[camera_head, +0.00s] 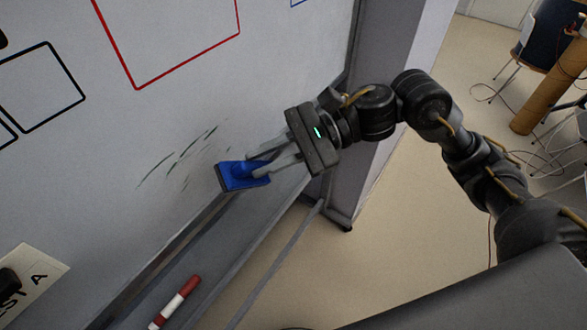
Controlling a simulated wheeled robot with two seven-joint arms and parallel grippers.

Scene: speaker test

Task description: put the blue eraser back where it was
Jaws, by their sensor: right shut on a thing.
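The blue eraser (232,177) is in the middle left of the head view, near the whiteboard (200,110) and just above its ledge. My right gripper (256,171) is shut on the eraser's upper side. The arm comes in from the right. Whether the eraser touches the board or the ledge I cannot tell. My left gripper is not in view.
A red and white marker (175,302) lies on the ledge (222,250) at the bottom. Dark green strokes (178,156) mark the board beside the eraser. A paper sign (35,279) is at the lower left. A chair (535,42) stands at the far right.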

